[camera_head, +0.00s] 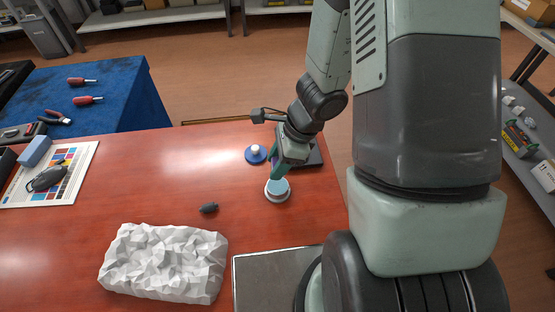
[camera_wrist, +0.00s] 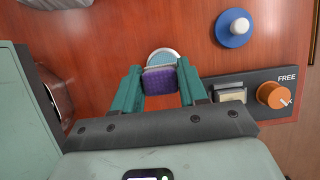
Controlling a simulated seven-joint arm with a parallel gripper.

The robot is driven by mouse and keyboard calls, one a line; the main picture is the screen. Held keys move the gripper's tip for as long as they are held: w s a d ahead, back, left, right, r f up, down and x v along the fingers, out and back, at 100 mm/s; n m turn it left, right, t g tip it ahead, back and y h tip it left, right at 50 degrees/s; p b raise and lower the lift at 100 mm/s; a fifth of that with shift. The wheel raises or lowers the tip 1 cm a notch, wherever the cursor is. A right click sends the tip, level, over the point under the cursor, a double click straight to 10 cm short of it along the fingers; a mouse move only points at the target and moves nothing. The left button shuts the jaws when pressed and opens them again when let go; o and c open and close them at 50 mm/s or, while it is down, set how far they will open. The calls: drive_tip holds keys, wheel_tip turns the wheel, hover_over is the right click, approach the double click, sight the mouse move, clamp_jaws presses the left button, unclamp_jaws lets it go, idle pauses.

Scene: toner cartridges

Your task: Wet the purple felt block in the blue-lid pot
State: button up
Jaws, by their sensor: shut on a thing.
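The purple felt block (camera_wrist: 160,80) shows between my teal fingers in the wrist view, and my gripper (camera_wrist: 161,88) is shut on it. The pot (camera_head: 277,194) is a small round white vessel with a light blue inside, standing open on the red-brown table. In the wrist view the pot (camera_wrist: 163,55) shows just past the block, which covers part of it. In the head view my gripper (camera_head: 277,172) is at the pot's far side, over its rim. I cannot tell whether the block touches the inside. The blue lid (camera_head: 247,158) with its white knob lies on the table behind the pot.
A dark panel (camera_wrist: 290,76) with an orange knob (camera_wrist: 275,95) marked FREE lies right of my fingers. A small dark object (camera_head: 209,208) and a white crumpled mass (camera_head: 163,262) lie to the left. A colour chart (camera_head: 76,184) is far left. The table between is clear.

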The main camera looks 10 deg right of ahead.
sight(272, 186)
drive_tip(key=shift+f, duration=2.9)
drive_tip(key=shift+f, duration=0.55)
drive_tip(key=shift+r, duration=3.55)
